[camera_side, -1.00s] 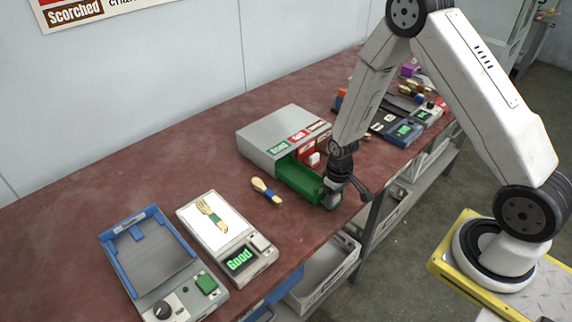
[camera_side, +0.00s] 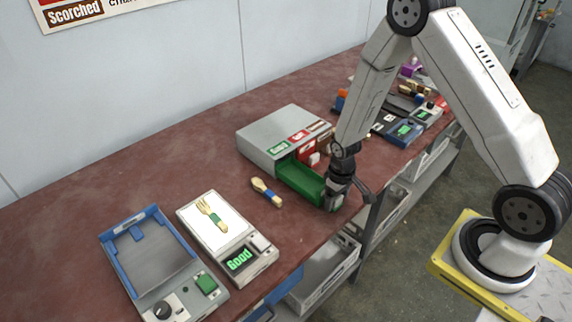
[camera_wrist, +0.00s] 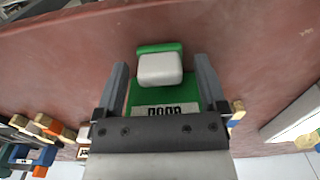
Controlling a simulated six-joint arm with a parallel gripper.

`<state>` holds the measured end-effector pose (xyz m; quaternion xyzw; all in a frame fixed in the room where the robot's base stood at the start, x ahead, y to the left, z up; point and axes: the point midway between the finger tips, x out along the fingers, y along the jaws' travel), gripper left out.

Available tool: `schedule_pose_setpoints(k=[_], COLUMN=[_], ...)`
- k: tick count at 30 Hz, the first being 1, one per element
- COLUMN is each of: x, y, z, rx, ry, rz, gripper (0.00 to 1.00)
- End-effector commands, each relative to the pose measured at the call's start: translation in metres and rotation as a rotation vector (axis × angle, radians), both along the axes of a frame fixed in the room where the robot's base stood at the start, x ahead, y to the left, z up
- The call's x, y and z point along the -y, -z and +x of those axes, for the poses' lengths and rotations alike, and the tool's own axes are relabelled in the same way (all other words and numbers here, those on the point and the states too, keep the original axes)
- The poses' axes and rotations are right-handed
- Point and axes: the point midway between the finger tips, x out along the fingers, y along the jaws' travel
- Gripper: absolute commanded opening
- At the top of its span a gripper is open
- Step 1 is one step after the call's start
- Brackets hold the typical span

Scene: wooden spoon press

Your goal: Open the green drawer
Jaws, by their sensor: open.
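The green drawer (camera_side: 298,178) is pulled well out of the grey cabinet (camera_side: 268,139) toward the table's front edge. Its green front also shows in the wrist view (camera_wrist: 160,47), with a pale block-shaped handle (camera_wrist: 160,72) and a label with dark letters. My gripper (camera_wrist: 161,64) is open, with one finger on each side of the handle and visible gaps to it. In the side view my gripper (camera_side: 336,196) is down at the drawer's outer end and hides part of it.
A red drawer (camera_side: 308,152) sits in the cabinet beside the green one. A wooden utensil (camera_side: 266,191) lies left of the drawer. A scale (camera_side: 228,240) with a fork and a blue tray device (camera_side: 150,255) stand further left. Several items crowd the table's far right.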

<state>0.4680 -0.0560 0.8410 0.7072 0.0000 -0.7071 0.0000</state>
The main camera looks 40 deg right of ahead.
Motion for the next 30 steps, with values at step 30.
schedule_pose_setpoints(k=[30], x=[0.000], y=[-0.076], z=[0.000], rx=[0.001], ry=[0.000], rz=[0.000], gripper=[0.91])
